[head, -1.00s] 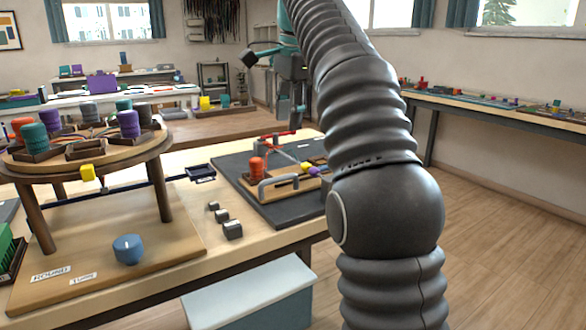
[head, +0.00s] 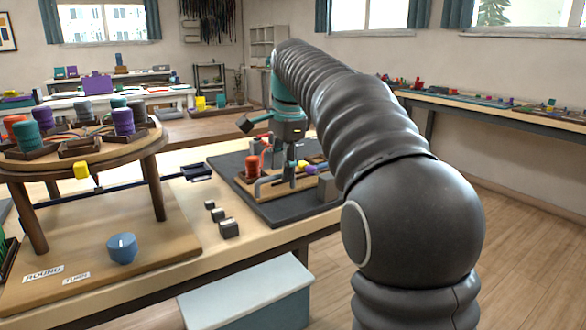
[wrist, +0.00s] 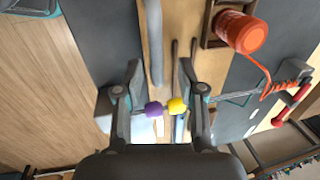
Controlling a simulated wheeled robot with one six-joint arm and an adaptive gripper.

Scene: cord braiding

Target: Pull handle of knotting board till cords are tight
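The handle also shows in the wrist view (wrist: 154,40). My gripper (head: 291,184) is low over the board, pointing down. In the wrist view my gripper (wrist: 160,72) is open, its fingers apart on either side of the bar's line; I cannot tell contact. A purple bead (wrist: 154,109) and a yellow bead (wrist: 177,106) lie near the fingers. An orange cord (wrist: 266,82) runs from an orange-red spool (wrist: 240,33).
A red-ended crossbar (wrist: 291,107) stands beyond the spool. Small metal blocks (head: 228,228) lie on the table left of the mat. A round braiding stand (head: 158,145) with several spools is at left, with a blue knob (head: 122,248) in front. A lidded box (head: 245,300) is below.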

